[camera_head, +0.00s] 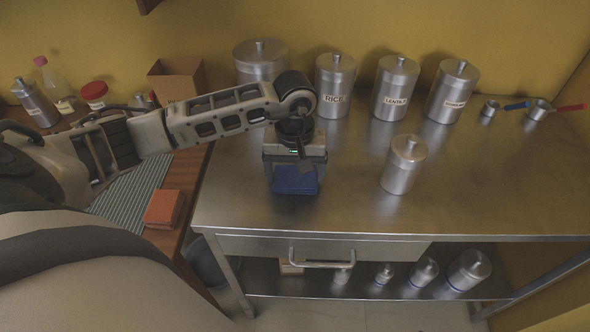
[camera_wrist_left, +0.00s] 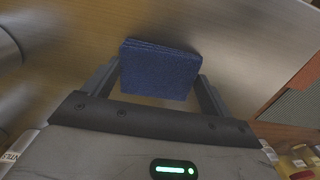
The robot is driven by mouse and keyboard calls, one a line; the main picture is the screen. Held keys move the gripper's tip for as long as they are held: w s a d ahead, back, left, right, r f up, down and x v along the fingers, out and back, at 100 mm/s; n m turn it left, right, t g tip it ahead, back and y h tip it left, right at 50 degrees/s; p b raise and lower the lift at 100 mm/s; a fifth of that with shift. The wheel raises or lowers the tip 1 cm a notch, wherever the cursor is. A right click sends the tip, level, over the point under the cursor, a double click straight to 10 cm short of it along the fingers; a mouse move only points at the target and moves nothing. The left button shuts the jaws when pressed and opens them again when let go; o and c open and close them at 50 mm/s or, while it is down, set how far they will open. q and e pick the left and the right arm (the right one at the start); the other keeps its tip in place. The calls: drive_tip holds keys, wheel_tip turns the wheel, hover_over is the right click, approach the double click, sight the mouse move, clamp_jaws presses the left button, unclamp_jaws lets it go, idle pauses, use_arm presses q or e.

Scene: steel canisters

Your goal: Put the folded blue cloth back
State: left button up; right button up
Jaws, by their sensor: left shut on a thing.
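The folded blue cloth (camera_head: 296,180) is at the left part of the steel table (camera_head: 345,190), under my left gripper (camera_head: 296,172). In the left wrist view the cloth (camera_wrist_left: 158,70) sits between the two fingers of my left gripper (camera_wrist_left: 158,82), which is shut on it. The cloth looks flat and neatly folded. I cannot tell whether it touches the table top or is held just above it. My right gripper is not in view.
Steel canisters stand along the back, including rice (camera_head: 335,85) and lentils (camera_head: 395,88). A lone canister (camera_head: 404,164) stands right of the cloth. The steel table's front middle is clear.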

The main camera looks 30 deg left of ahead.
sight(295, 177)
use_arm(q)
drive_tip(key=o, duration=0.7)
drive_tip(key=shift+f, duration=0.1)
drive_tip(key=shift+o, duration=0.2)
drive_tip(key=shift+r, duration=0.6)
wheel_tip(295, 177, up, 11)
drive_tip(key=b, duration=0.1)
